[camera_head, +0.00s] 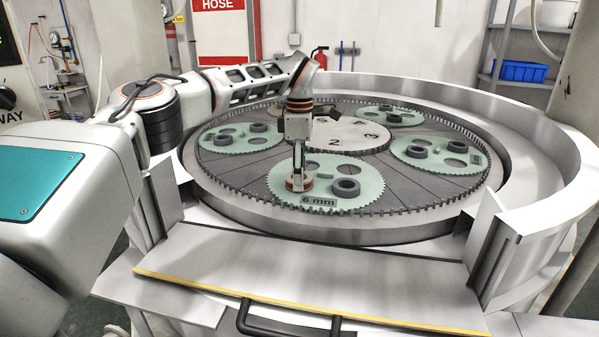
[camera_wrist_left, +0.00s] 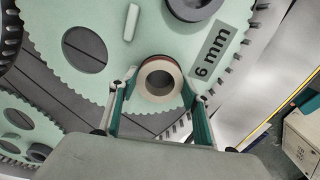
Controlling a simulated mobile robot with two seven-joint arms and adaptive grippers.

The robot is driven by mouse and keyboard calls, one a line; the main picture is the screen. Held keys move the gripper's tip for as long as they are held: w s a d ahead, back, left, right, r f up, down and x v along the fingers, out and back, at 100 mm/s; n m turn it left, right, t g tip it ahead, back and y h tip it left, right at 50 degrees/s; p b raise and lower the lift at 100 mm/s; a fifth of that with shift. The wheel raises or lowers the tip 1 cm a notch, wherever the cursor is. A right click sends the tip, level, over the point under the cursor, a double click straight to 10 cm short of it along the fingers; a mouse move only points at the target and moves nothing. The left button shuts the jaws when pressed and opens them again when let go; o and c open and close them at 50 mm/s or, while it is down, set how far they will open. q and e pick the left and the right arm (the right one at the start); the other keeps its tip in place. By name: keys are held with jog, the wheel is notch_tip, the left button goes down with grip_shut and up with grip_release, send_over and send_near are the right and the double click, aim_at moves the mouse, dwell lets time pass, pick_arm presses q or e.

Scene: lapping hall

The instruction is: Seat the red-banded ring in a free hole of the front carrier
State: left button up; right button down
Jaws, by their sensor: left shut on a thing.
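The front carrier (camera_head: 322,198) is a pale green toothed disc labelled "6 mm" on the near side of the machine. My left gripper (camera_head: 299,184) points down over its left part, shut on the red-banded ring (camera_head: 296,185). In the left wrist view the ring (camera_wrist_left: 146,82) sits between the fingertips (camera_wrist_left: 159,88), its pale top face towards the camera. I cannot tell whether it touches the carrier; it hides what is under it. A grey ring (camera_head: 346,187) sits in the carrier to the right. An empty dark hole (camera_wrist_left: 85,48) shows in the left wrist view.
Other carriers with dark rings lie at the left (camera_head: 240,139), back (camera_head: 378,117) and right (camera_head: 437,154). A numbered centre disc (camera_head: 350,138) lies between them. A raised metal rim (camera_head: 520,110) surrounds the plate. A white stick-like mark (camera_wrist_left: 131,22) shows on the carrier.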

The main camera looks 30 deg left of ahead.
pick_arm(q)
jog(key=shift+f, duration=0.3)
jog(key=o, duration=1.5)
jog(key=shift+c, duration=0.2)
jog(key=shift+r, duration=0.1)
notch_tip(320, 180, up, 12)
jog(key=shift+s, duration=0.1)
